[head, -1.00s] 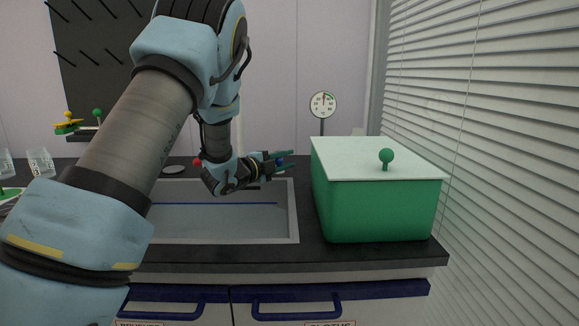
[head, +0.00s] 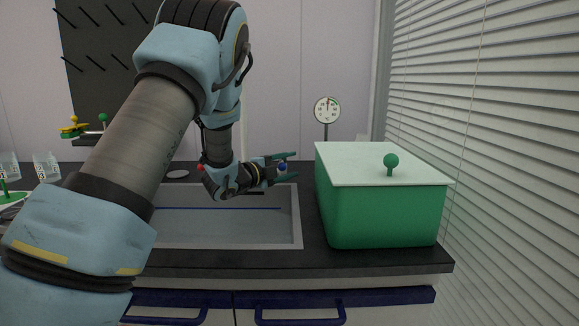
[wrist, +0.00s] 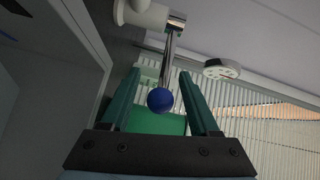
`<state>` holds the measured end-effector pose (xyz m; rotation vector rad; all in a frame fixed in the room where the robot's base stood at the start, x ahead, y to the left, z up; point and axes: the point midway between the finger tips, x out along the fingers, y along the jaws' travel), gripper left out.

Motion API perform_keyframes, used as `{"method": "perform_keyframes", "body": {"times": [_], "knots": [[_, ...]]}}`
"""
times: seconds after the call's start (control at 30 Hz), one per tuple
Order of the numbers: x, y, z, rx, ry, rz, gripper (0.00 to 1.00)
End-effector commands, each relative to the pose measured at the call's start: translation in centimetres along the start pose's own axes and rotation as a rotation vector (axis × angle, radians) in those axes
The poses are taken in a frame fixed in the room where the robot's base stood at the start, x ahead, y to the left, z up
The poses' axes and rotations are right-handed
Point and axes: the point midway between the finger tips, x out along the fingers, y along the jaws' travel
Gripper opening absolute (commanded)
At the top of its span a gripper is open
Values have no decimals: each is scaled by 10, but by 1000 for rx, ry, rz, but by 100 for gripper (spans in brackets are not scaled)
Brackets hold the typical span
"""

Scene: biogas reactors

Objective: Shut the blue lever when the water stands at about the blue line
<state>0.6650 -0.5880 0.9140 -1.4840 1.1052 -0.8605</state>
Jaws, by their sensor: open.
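The blue lever shows as a blue ball (wrist: 160,99) on a thin metal rod from a white fitting, in the wrist view. My gripper (wrist: 159,74) is open, with one green finger on each side of the ball. I see no contact between the fingers and the ball. In the head view my gripper (head: 287,166) is above the right end of the sink, the blue ball (head: 283,168) between its fingers. The sink (head: 299,225) has a blue line (head: 225,208) along its back wall. Its inside looks plain grey; I cannot make out the water's height. My arm hides its left part.
A green box with a pale lid and green knob (head: 391,161) stands right of the sink. A dial gauge (head: 327,110) stands behind it. Blinds (head: 490,150) close off the right side. Clear vessels (head: 45,166) stand at far left.

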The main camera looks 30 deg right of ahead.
Motion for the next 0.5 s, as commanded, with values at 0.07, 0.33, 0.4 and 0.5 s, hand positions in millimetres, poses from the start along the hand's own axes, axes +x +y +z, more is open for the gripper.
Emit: {"method": "perform_keyframes", "body": {"times": [0.07, 0.33, 0.4, 0.5], "knots": [[-8, 0, 1, 0, -3, 0, 62], [-59, 1, 2, -1, -5, -2, 62], [-72, 1, 2, 0, -3, -2, 62], [-88, 1, 1, -1, -3, -1, 62]]}}
